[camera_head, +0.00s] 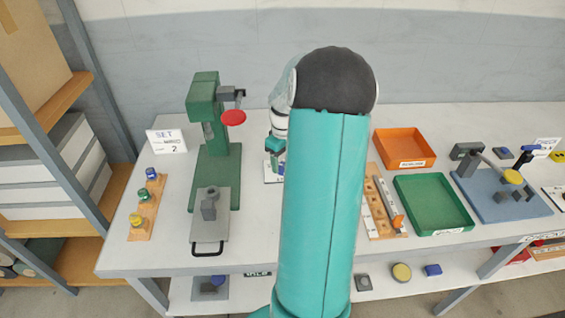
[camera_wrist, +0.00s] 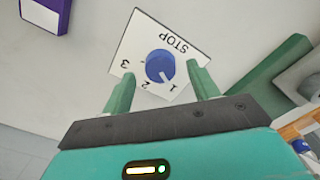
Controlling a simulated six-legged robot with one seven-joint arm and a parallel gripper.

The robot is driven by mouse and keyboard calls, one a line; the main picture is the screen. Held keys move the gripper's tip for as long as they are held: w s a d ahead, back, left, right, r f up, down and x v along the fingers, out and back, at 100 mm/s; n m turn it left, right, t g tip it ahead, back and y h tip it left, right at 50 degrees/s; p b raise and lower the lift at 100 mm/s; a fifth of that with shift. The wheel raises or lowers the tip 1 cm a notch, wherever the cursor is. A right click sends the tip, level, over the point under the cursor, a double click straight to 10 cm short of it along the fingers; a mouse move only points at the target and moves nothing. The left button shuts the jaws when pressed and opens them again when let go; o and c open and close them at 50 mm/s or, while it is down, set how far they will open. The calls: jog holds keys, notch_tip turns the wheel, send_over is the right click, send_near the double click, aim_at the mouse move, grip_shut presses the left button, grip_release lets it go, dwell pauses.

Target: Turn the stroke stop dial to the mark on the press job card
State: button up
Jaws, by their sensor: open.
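The stroke stop dial (camera_wrist: 160,66) is a round blue knob on a white plate (camera_wrist: 132,48) marked STOP, 1, 2 and 3. Its white pointer line appears to point at 1. My gripper (camera_wrist: 160,70) is open, with one green finger on each side of the knob; I cannot tell if either touches it. In the head view my gripper (camera_head: 275,146) is above the dial plate (camera_head: 270,180), partly hidden by my arm. The press job card (camera_head: 167,141) stands left of the green press (camera_head: 203,110) and reads SET, a small unclear line, and 2.
The press's tray with a handle (camera_head: 208,232) lies in front of it. A wooden strip with several colored knobs (camera_head: 146,215) is at the left. Orange (camera_head: 404,148) and green (camera_head: 433,204) trays and a blue fixture board (camera_head: 502,197) are at the right.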

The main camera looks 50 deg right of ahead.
jog(key=shift+f, duration=0.8)
jog(key=shift+w, duration=0.1)
jog(key=c, duration=1)
jog(key=shift+m, duration=0.3)
jog(key=m, duration=1.1)
